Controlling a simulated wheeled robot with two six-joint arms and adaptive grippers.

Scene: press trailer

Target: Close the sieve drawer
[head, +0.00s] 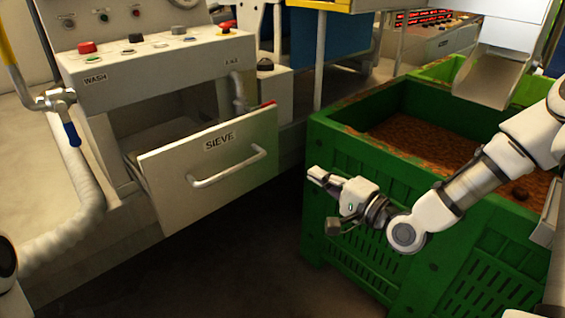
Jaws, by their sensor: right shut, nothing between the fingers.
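The sieve drawer (225,178) is a cream front panel labelled SIEVE with a pale bar handle (230,170). It stands pulled out from the cabinet (150,86) under the control panel, with a dark opening behind it. My right gripper (315,174) is shut and empty. In the picture it is to the right of the drawer front, apart from the handle, in front of the green crate. My left gripper is not in view; only a bit of an arm shows at the lower left edge.
A large green crate (345,205) with brown contents fills the right side. A ribbed hose and a blue-handled valve (70,132) are at the left of the cabinet. Buttons (136,38) sit on top. The dark floor before the drawer is clear.

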